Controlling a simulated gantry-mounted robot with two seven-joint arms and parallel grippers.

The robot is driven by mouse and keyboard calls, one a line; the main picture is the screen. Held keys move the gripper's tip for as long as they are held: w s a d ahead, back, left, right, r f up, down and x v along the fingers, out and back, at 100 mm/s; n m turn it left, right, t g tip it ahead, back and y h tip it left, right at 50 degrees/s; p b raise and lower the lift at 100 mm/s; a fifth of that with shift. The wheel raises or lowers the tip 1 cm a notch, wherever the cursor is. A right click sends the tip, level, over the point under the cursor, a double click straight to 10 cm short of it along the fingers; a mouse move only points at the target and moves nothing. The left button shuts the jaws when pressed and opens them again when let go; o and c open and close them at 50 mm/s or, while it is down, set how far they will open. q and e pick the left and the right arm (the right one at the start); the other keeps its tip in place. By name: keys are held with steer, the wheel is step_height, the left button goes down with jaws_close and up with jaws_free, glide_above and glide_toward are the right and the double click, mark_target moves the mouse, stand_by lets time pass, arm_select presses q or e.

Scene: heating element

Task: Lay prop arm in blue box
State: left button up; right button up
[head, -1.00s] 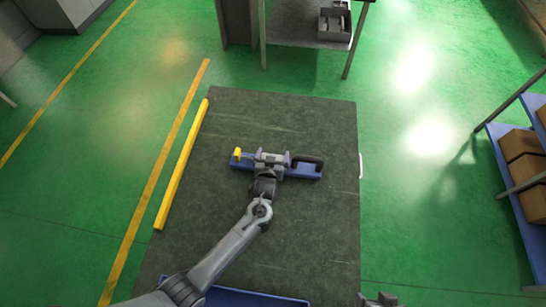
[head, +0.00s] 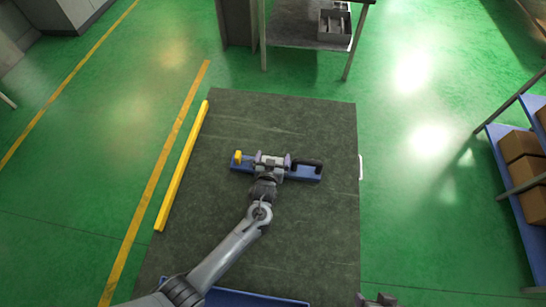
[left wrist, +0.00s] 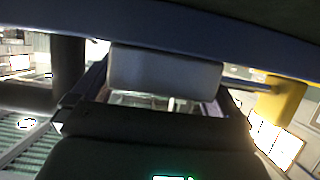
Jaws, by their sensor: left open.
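A long blue bar (head: 302,174) lies across the dark table, with a yellow knob at its left end and a black handle at its right. I take it to be the prop arm, though I cannot be sure. My left gripper (head: 270,163) is open at the middle of the bar, and its fingers hide part of it. In the left wrist view the bar (left wrist: 200,27) crosses close to the lens above a pale grey block (left wrist: 165,70). The blue box (head: 255,296) shows only its far rim at the bottom edge. My right gripper (head: 376,300) is cut off at the bottom.
The dark table top (head: 310,235) is mostly clear around the bar. A yellow rail (head: 181,166) runs along its left edge. A white handle (head: 360,167) is on the right edge. A blue shelf with brown cartons (head: 521,145) stands at the far right, and another table stands behind.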

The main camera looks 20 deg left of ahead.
mark_target(273, 158)
arm_select(q)
steer(key=p+v, duration=0.5)
steer(key=v, duration=0.1)
steer(key=shift+w+r, duration=0.1)
steer(key=shift+r, duration=0.05)
steer(key=shift+s+r+p, duration=0.1)
steer(key=shift+s+p, duration=0.15)
steer(key=shift+p, duration=0.2)
steer(key=shift+c, duration=0.6)
steer(key=shift+s+d, duration=0.15)
steer(key=shift+s, duration=0.2)
steer(key=c, duration=0.3)
